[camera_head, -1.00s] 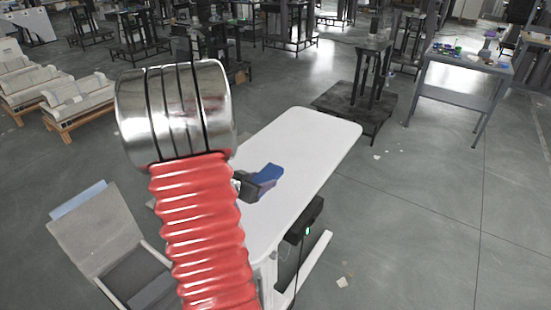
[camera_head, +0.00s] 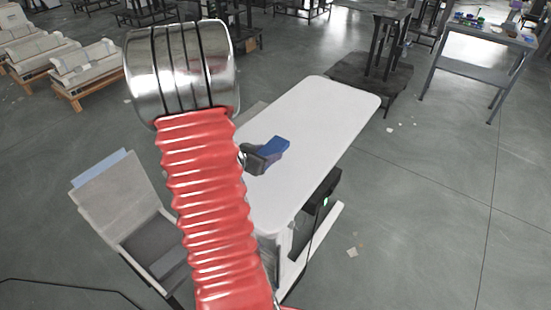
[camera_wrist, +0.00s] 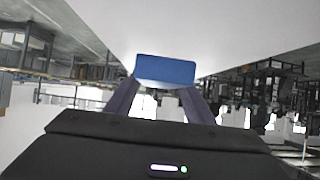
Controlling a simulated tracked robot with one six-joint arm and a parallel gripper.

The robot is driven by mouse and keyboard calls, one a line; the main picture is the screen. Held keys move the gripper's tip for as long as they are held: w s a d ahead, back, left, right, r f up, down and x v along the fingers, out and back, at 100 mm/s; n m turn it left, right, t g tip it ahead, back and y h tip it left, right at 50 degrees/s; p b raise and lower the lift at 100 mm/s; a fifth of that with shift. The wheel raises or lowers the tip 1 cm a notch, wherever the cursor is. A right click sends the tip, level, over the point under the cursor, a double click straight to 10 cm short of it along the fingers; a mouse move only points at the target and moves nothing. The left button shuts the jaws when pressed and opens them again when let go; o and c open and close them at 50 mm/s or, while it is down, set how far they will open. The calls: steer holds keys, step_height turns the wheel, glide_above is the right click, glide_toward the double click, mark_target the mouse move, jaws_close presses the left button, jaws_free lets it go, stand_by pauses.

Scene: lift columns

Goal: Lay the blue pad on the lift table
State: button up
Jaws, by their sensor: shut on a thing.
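The blue pad (camera_head: 275,146) is held at the tip of my gripper (camera_head: 262,158), over the white top of the lift table (camera_head: 325,112). In the wrist view the pad (camera_wrist: 166,70) shows as a blue rectangle between the two fingertips of my gripper (camera_wrist: 165,85), which are shut on it. The white surface of the lift table (camera_wrist: 215,35) fills the upper middle of the wrist view, beyond the pad. I cannot tell whether the pad touches the tabletop. My red ribbed arm hides part of the table's near left side.
A grey chair-like box (camera_head: 120,195) with a blue edge stands left of the table. A dark stand (camera_head: 380,65) is beyond the table's far end, and a grey bench (camera_head: 480,60) with small items is at the upper right. The tabletop is otherwise clear.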

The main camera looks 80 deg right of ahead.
mark_target(265, 177)
steer(key=shift+f, duration=1.9)
steer(key=shift+f, duration=2.1)
steer(key=shift+f, duration=0.1)
steer(key=o, duration=1.1)
steer(key=shift+o, duration=0.2)
steer(key=shift+w+a+r, duration=0.2)
steer(key=shift+a+r, duration=0.15)
steer(key=v, duration=1.1)
